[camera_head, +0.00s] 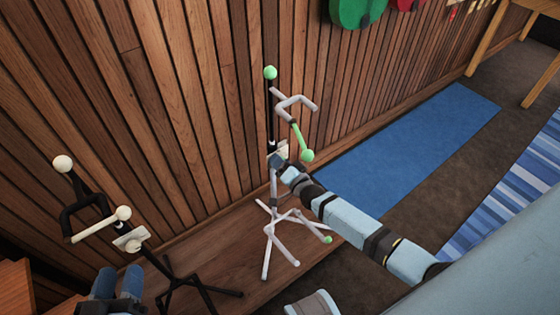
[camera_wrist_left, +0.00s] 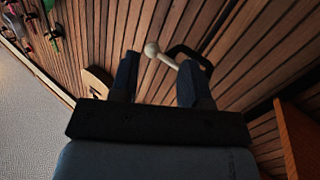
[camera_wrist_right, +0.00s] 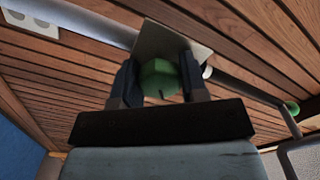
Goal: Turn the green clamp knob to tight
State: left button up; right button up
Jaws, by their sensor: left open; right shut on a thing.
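The green clamp knob (camera_wrist_right: 159,79) shows in the right wrist view, between the two fingers of my right gripper (camera_wrist_right: 160,85), which is shut on it. Behind it is a pale square plate (camera_wrist_right: 172,42) on the stand's post. A dial or tight mark cannot be made out. My left gripper (camera_head: 117,283) is open and empty, low at the left; it also shows in the left wrist view (camera_wrist_left: 158,80).
A second stand (camera_head: 175,278), black with cream ball tips, stands near my left gripper. Both stands are on a wooden platform (camera_head: 215,240) against the plank wall. A blue mat (camera_head: 410,145) lies right of the green-tipped stand. A wooden table (camera_head: 490,45) stands far right.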

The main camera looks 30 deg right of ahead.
jog(key=m, duration=0.2)
jog(key=shift+f+m, duration=0.1)
jog(key=shift+m, duration=0.3)
jog(key=m+b, duration=0.1)
jog(key=m, duration=0.1)
jog(key=shift+m, duration=0.3)
jog(key=shift+m+b, duration=0.35)
jog(key=shift+m, duration=1.25)
pick_arm(q)
jog(key=shift+t+h, duration=0.8)
jog(key=shift+t, duration=0.1)
jog(key=shift+s+d+r+b, duration=0.15)
jog(key=shift+d+r, duration=0.2)
jog(key=shift+r, duration=0.7)
jog(key=shift+w+d+r+b, duration=0.15)
jog(key=shift+d+r, duration=0.15)
jog(key=shift+r, duration=0.75)
pick_arm(e)
jog(key=shift+m, duration=0.5)
pick_arm(q)
jog(key=shift+s, duration=0.1)
jog(key=shift+f, duration=0.1)
pick_arm(e)
jog(key=o, duration=0.9)
